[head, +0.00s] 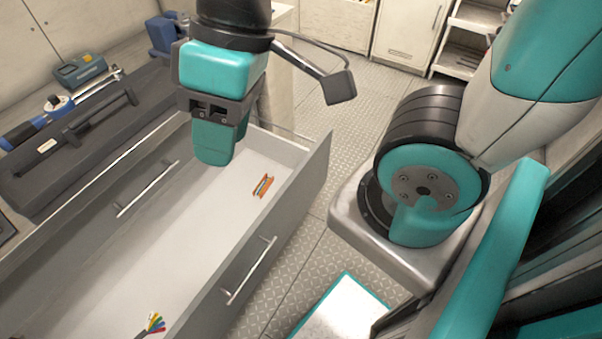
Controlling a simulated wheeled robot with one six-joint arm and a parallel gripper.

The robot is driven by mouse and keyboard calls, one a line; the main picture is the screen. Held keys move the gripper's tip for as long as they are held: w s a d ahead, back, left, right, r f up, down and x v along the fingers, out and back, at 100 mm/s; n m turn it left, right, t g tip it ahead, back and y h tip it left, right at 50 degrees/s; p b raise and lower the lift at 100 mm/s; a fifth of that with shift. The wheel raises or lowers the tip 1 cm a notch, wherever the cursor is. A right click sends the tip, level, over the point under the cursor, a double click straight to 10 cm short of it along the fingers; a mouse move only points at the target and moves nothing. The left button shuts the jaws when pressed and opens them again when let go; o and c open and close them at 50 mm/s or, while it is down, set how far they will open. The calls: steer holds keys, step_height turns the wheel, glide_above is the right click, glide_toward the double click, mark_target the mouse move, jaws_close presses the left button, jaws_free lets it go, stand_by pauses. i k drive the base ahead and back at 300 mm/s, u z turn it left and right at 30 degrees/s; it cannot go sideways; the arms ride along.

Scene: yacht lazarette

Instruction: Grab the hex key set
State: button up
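A small orange folding piece with metal parts, which looks like the hex key set (262,186), lies on the floor of the open drawer, near its far right end. My gripper (215,145) points down over the far part of the drawer, left of the orange piece and apart from it. Its teal fingers overlap in this view, so the gap between them is hidden. Nothing shows held in it.
The grey drawer (312,165) stands open, with raised walls and bar handles. A bundle with several coloured tips (152,324) lies at its near end. The drawer's middle is clear.

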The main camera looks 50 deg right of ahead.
mark_target(265, 184)
steer(key=z, duration=0.25)
steer(key=i, duration=0.45)
steer(key=z, duration=0.75)
steer(key=k, duration=1)
steer(key=z, duration=1.05)
steer(key=i, duration=0.75)
steer(key=u, duration=1.15)
steer(key=i, duration=0.6)
steer(key=u, duration=0.7)
